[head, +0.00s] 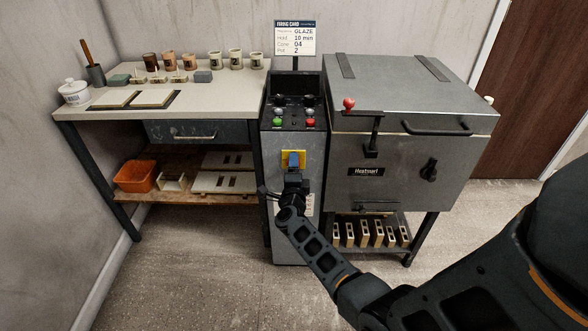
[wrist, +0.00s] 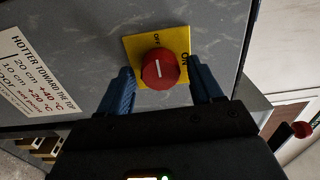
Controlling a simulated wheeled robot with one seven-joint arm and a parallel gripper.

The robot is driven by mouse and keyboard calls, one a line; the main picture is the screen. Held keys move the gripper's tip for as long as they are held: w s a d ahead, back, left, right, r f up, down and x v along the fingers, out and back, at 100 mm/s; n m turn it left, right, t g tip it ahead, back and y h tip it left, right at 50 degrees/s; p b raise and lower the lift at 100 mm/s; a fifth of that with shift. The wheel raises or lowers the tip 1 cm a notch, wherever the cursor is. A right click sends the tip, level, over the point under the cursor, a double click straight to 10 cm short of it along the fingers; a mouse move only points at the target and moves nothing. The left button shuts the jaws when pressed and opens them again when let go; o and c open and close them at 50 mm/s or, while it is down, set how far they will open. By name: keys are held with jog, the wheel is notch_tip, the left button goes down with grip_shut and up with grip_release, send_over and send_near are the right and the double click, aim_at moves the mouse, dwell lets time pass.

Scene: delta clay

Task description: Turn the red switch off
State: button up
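The red switch (wrist: 160,69) is a round knob with a white line, on a yellow plate (wrist: 134,46) marked OFF and ON. In the wrist view, OFF is above the knob and ON is at its upper right. The white line runs nearly upright in the picture, in line with OFF. My gripper (wrist: 162,78) is open, with one blue finger on each side of the knob and visible gaps to it. In the head view, my gripper (head: 294,162) covers the knob, and only the yellow plate (head: 285,154) shows around it on the grey cabinet (head: 280,232).
Above the plate, the cabinet has red and green buttons (head: 277,121). A grey kiln (head: 400,150) with a red-balled lever (head: 349,103) stands close on the right. A workbench (head: 225,90) with pots stands on the left. Bare floor (head: 200,270) lies in front.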

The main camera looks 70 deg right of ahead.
jog(key=shift+p+v, duration=0.75)
jog(key=shift+v, duration=3.15)
jog(key=s+a+r+n+t+y, duration=0.3)
jog(key=s+a+n, duration=0.2)
jog(key=a+n, duration=0.25)
jog(key=s+a+r+n+t+y, duration=0.35)
jog(key=a+n, duration=0.25)
jog(key=a, duration=0.3)
jog(key=s+a+r+n+t+y, duration=0.2)
jog(key=s+a+n+t+y, duration=0.15)
jog(key=s+a+n, duration=0.35)
jog(key=s+a+r+n+y, duration=0.2)
jog(key=s+a+r+n, duration=0.1)
jog(key=a+r, duration=0.1)
jog(key=s+a+r+n+g+y, duration=0.1)
jog(key=s+a+r+n+y, duration=0.1)
jog(key=s+a+r+n, duration=0.1)
jog(key=s+a+r+n+g+y, duration=0.1)
jog(key=s+a+r+n+y, duration=0.1)
jog(key=s+a+r+n, duration=0.1)
jog(key=shift+s+a+r+n+y, duration=0.15)
jog(key=shift+a+r+n, duration=0.35)
jog(key=shift+a, duration=0.2)
jog(key=shift+s+a+r+n+y, duration=0.2)
jog(key=shift+a+r+n, duration=0.15)
jog(key=shift+a+r, duration=0.3)
